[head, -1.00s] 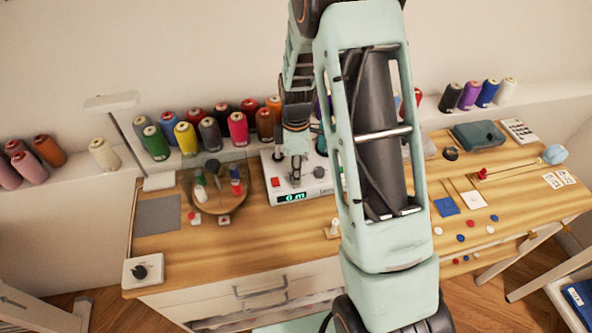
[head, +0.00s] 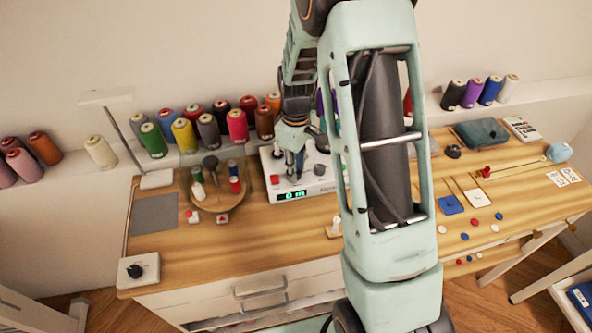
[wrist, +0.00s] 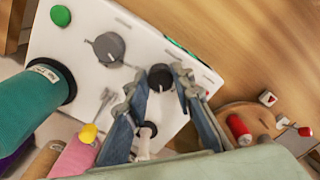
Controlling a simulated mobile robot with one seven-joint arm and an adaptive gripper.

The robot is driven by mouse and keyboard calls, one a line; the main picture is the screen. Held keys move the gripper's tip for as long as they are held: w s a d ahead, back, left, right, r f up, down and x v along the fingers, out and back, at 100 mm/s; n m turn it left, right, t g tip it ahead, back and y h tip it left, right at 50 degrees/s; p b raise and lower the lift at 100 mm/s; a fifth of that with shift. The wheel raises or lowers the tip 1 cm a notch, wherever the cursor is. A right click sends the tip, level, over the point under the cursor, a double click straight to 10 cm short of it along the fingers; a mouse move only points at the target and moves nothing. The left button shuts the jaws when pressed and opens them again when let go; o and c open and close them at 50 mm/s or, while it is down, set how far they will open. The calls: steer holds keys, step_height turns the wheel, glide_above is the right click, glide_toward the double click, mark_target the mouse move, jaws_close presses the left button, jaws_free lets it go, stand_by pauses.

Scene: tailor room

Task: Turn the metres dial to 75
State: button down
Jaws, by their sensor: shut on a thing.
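The white winding machine (head: 322,187) stands at the back of the table, with a green display (head: 291,195) reading 0 m. In the wrist view, my gripper (wrist: 159,75) has one finger on each side of a small dark dial (wrist: 160,78) with a pale mark, and is shut on it. A larger grey knob (wrist: 108,46) sits beside it on the same panel, and a green button (wrist: 60,15) is at the far corner. In the head view, my gripper (head: 295,174) hides the dark dial. The dial's scale is not readable.
A round wooden tray (head: 218,207) with small spools stands left of the machine. Several thread cones line the shelf behind; a teal cone (wrist: 40,95) is close to the machine in the wrist view. A white box with a black knob (head: 137,271) is at the front left.

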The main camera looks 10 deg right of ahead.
steer(key=m+b, duration=0.1)
steer(key=m, duration=0.4)
steer(key=shift+m, duration=0.3)
steer(key=m, duration=0.5)
steer(key=shift+m+b, duration=0.4)
steer(key=c, duration=1.7)
jaws_free()
steer(key=shift+o, duration=0.2)
steer(key=shift+r, duration=0.1)
step_height(320, 180, up, 12)
